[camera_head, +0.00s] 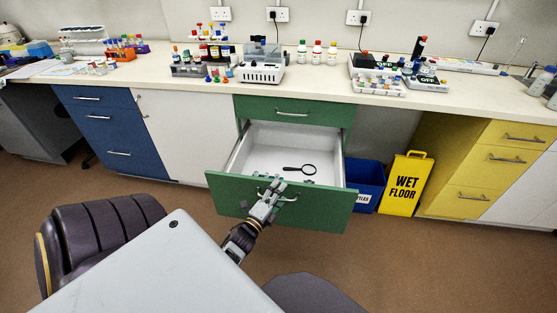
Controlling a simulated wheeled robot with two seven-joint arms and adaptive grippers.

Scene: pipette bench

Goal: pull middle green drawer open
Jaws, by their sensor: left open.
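The middle green drawer (325,212) is pulled far out of the bench, below a shut top green drawer (330,113). Its white inside (260,150) shows, with a black magnifying glass (307,169) lying in it. My left gripper (272,188) is open at the drawer's front, at the metal handle (288,199). The gripper covers part of the handle, and I cannot tell whether the fingers touch it. My right gripper is not in view.
A blue bin (368,182) and a yellow wet floor sign (404,184) stand right of the drawer. Blue drawers (105,130) are at the left, yellow drawers (490,165) at the right. The countertop (185,92) holds racks and bottles.

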